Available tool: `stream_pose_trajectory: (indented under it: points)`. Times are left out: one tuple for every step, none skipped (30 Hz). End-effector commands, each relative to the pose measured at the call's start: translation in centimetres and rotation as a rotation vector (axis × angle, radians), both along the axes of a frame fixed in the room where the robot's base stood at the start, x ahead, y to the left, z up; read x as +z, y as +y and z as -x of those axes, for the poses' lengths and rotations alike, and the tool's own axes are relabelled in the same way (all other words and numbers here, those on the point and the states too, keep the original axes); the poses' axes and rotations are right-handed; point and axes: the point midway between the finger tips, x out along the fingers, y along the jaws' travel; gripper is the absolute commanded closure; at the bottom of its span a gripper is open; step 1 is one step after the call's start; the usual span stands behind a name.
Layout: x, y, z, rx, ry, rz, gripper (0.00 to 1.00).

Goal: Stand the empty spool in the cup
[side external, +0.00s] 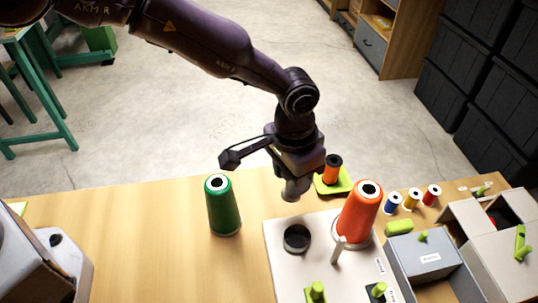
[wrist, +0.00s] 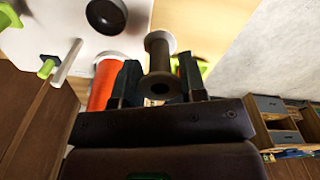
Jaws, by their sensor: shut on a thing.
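The empty spool (wrist: 160,62) is bare and grey-brown, with a flange at each end. My gripper (wrist: 158,82) is shut on it, one dark finger on each side. In the side external view the spool (side external: 292,189) hangs below my gripper (side external: 297,172), roughly upright and a little tilted, above the back edge of the pale board. The cup (side external: 297,238) is a dark round holder on that board, nearer the camera than the spool and apart from it. The cup also shows at the top of the wrist view (wrist: 106,15). Its inside looks dark.
A large orange thread cone (side external: 361,212) stands right of the cup, beside a pale post (side external: 338,250). A green cone (side external: 222,206) stands left. An orange spool (side external: 332,168) sits on a lime tray behind. Small spools and grey boxes (side external: 425,257) fill the right.

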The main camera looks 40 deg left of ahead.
Motion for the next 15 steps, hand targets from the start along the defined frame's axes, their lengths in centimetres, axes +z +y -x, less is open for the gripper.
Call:
stream_pose_trajectory:
  points:
    - [0.7,-1.7,1.2,-0.012,-0.003,0.002,0.75]
    - [1.0,-2.4,1.8,-0.010,-0.001,0.002,0.75]
    - [1.4,-3.3,2.6,-0.005,0.001,0.002,0.75]
    - [1.7,-3.8,3.1,0.002,0.002,0.001,0.75]
    - [1.9,-4.3,3.6,0.009,0.003,0.001,0.75]
    - [2.2,-4.8,4.3,0.028,0.006,-0.001,0.75]
    - [2.4,-5.0,4.6,0.045,0.011,-0.003,0.75]
    - [2.4,-5.0,4.7,0.068,0.015,-0.006,0.75]
    - [2.4,-4.9,4.8,0.096,0.020,-0.011,0.75]
    - [2.4,-4.8,4.8,0.114,0.024,-0.013,0.75]
    - [2.4,-4.8,4.8,0.127,0.025,-0.014,0.75]
    - [2.3,-4.8,4.9,0.140,0.028,-0.016,0.75]
    - [2.2,-4.7,4.9,0.146,0.028,-0.017,0.75]
    - [2.1,-4.7,4.9,0.150,0.028,-0.017,0.75]
    - [1.9,-4.7,4.9,0.152,0.029,-0.017,0.75]
